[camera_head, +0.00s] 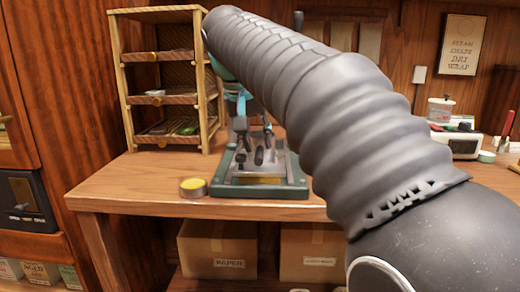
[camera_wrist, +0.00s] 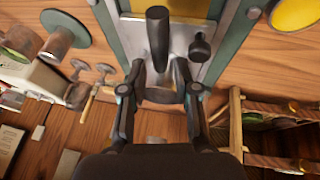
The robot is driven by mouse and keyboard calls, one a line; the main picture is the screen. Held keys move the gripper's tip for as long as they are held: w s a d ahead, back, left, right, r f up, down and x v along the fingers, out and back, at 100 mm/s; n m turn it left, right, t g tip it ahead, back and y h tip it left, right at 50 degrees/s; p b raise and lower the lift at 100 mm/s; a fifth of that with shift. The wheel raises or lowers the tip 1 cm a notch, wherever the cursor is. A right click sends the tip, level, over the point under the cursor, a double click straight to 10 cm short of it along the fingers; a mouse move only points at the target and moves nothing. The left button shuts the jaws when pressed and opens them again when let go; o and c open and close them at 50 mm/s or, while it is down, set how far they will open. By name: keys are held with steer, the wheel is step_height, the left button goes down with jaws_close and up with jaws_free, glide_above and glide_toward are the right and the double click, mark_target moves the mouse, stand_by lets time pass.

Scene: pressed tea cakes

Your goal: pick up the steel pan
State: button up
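A flat grey steel surface (camera_wrist: 182,42) lies inside a green frame in the wrist view, with a dark upright handle and a small dark knob over it. It also shows in the head view (camera_head: 283,161) on the table. I cannot tell for sure whether it is the steel pan; no other clear pan shows. My gripper (camera_wrist: 160,72) is open, its two dark fingers apart above the rear end of this frame. A dark rounded part lies between the fingers in the picture; contact cannot be told.
A round tin with yellow contents (camera_head: 193,188) stands left of the green frame (camera_head: 222,188). A wooden shelf rack (camera_head: 126,85) stands at the back left. A white device (camera_head: 460,146) is at the right. Boxes (camera_head: 217,250) sit under the table (camera_head: 140,182). My arm hides the table's middle right.

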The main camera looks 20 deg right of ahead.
mark_target(259, 148)
steer(key=shift+x, duration=1.85)
steer(key=shift+s, duration=0.1)
jaws_close()
steer(key=shift+r, duration=0.1)
